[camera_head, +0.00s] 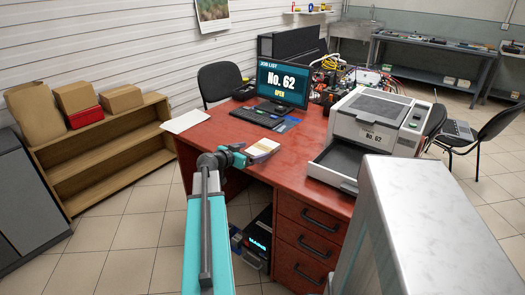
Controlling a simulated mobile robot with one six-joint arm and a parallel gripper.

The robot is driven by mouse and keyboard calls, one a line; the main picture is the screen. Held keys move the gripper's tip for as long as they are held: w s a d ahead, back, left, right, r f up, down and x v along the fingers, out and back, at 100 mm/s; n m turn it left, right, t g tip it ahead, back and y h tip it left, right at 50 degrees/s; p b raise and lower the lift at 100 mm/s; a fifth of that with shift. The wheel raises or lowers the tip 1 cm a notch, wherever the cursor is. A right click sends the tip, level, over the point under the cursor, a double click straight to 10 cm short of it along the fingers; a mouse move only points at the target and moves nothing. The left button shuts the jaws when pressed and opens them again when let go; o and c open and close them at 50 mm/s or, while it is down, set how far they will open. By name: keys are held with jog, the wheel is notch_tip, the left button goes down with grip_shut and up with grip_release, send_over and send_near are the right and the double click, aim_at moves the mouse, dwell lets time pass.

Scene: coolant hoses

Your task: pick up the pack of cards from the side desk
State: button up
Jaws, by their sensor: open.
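A red-brown desk (205,146) stands in the middle of the view. A small pale block with a yellowish side (263,148) lies on its front edge; it may be the pack of cards, but it is too small to be sure. My gripper (246,157) is at the desk's front edge, just left of the block and very close to it. It is open. I cannot tell whether a finger touches the block. My teal arm reaches up from the bottom and hides part of the desk's front.
A monitor (283,83) and keyboard (256,117) stand behind the block. A grey-white printer-like machine (376,112) is to the right. White paper (185,120) lies at the left corner. A pale cabinet (430,220) fills the lower right. A shelf (98,155) stands left.

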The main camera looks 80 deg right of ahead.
aim_at(262, 148)
jog(key=p+x, duration=0.1)
jog(key=x, duration=0.2)
jog(key=shift+d, duration=0.3)
jog(key=shift+s+d+f, duration=0.25)
jog(key=shift+s+d, duration=0.15)
jog(key=shift+d, duration=0.1)
jog(key=c, duration=1.3)
jog(key=shift+r, duration=0.2)
jog(key=shift+c, duration=0.2)
jog(key=shift+r, duration=1.2)
jog(key=s+a, duration=0.2)
jog(key=a, duration=0.1)
jog(key=s+a+r+b, duration=0.1)
jog(key=s+a, duration=0.1)
jog(key=a, duration=0.2)
jog(key=s+a+r+b, duration=0.1)
jog(key=s+a, duration=0.2)
jog(key=a, duration=0.1)
jog(key=shift+s+f+b, duration=0.15)
jog(key=shift+b, duration=0.7)
jog(key=shift+s+b, duration=0.1)
jog(key=shift+b, duration=0.6)
